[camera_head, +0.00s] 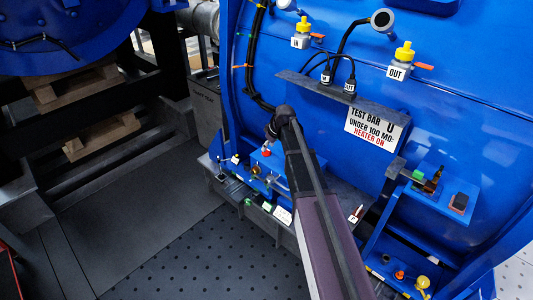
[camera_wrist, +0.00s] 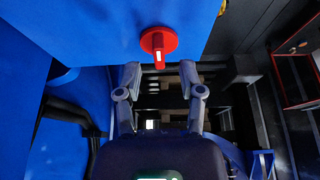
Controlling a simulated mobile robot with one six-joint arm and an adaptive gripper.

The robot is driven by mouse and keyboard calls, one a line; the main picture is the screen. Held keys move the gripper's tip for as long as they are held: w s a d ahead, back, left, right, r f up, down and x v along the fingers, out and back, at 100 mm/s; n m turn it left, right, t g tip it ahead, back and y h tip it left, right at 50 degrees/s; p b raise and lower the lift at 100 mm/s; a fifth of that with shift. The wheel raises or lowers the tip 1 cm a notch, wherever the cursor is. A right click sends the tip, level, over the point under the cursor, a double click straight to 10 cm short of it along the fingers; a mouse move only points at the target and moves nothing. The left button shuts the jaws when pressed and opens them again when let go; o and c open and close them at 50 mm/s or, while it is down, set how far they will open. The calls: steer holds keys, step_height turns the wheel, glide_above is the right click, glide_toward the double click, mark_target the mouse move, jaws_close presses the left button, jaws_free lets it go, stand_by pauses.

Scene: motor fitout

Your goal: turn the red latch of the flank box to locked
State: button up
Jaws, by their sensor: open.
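In the wrist view the red latch (camera_wrist: 158,41) is a round red disc with a short handle bearing a white mark. The handle points down in the picture, toward my gripper. It sits on a blue face of the box (camera_wrist: 110,25), near its lower edge. My gripper (camera_wrist: 160,76) is open and empty, its two grey fingers apart just below the latch in the picture, one on each side of its line. I see no contact. In the head view my arm reaches the blue machine's side; my gripper's fingers cannot be made out there.
A blue block with small fittings (camera_head: 268,170) sits beside my arm in the head view. A sign (camera_head: 376,126) and yellow-capped valves (camera_head: 302,36) are on the blue machine wall. Dark floor (camera_head: 150,235) lies open to the left. Black cables (camera_wrist: 65,110) run at left in the wrist view.

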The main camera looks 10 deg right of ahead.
steer(key=shift+b+x, duration=0.75)
steer(key=shift+x, duration=0.4)
jaws_close()
steer(key=shift+a, duration=0.1)
